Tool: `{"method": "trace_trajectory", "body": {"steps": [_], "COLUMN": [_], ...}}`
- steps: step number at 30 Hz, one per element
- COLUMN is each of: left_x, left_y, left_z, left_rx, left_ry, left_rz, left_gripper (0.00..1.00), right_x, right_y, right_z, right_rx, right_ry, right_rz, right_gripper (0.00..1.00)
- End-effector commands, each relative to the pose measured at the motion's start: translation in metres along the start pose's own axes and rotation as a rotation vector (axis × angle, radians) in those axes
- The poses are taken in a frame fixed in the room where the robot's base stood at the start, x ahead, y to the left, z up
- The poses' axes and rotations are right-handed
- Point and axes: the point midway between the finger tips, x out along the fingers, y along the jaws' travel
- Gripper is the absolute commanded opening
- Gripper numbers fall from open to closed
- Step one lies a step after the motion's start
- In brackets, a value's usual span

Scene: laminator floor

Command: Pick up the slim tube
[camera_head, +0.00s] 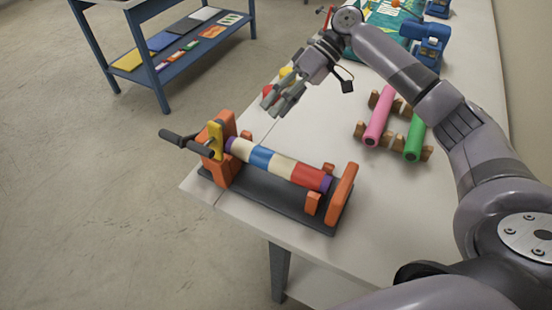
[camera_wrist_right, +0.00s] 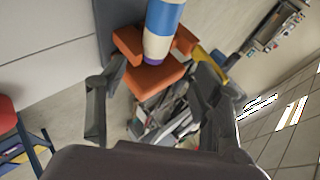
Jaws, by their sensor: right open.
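A pink tube (camera_head: 380,116) and a green tube (camera_head: 416,134) lie side by side on wooden cradles at the right of the table; I cannot tell which counts as the slim tube. A striped roller (camera_head: 282,166) with white, blue and red bands and purple ends lies in an orange-and-black stand (camera_head: 340,197) at the table's near corner. Its end shows at the top of the right wrist view (camera_wrist_right: 163,30). My right gripper (camera_head: 276,103) is open and empty, over the table beyond the stand and left of the pink tube. My left gripper is out of view.
The stand has a dark crank handle (camera_head: 186,142) sticking out past the table's left edge. Small red and yellow objects (camera_head: 286,76) are partly hidden behind my right gripper. A blue device (camera_head: 427,44) stands farther back. The table (camera_head: 310,130) between stand and cradles is clear.

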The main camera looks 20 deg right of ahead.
Motion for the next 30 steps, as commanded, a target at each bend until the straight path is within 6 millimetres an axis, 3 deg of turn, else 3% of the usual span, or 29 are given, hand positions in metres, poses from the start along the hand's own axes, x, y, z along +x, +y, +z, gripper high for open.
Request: {"method": "trace_trajectory", "body": {"steps": [3,9,16,24,30], "left_x": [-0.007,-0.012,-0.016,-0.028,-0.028], "left_y": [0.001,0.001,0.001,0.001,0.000], "left_z": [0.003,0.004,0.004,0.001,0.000], "left_rx": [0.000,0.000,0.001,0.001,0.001], "left_ry": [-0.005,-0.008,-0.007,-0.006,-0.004], "left_rz": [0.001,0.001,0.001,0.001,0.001], "left_gripper": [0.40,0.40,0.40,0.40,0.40], "right_x": [0.026,0.057,0.073,0.111,0.118], "right_y": [-0.001,-0.001,0.001,0.003,0.005], "right_z": [0.000,0.000,0.002,0.006,0.007], "right_rx": [0.000,0.000,0.001,0.001,0.002], "right_ry": [-0.003,-0.001,0.000,0.000,0.001], "right_rz": [0.000,0.001,0.002,0.002,0.003], "right_gripper": [0.59,0.59,0.59,0.59,0.59]}}
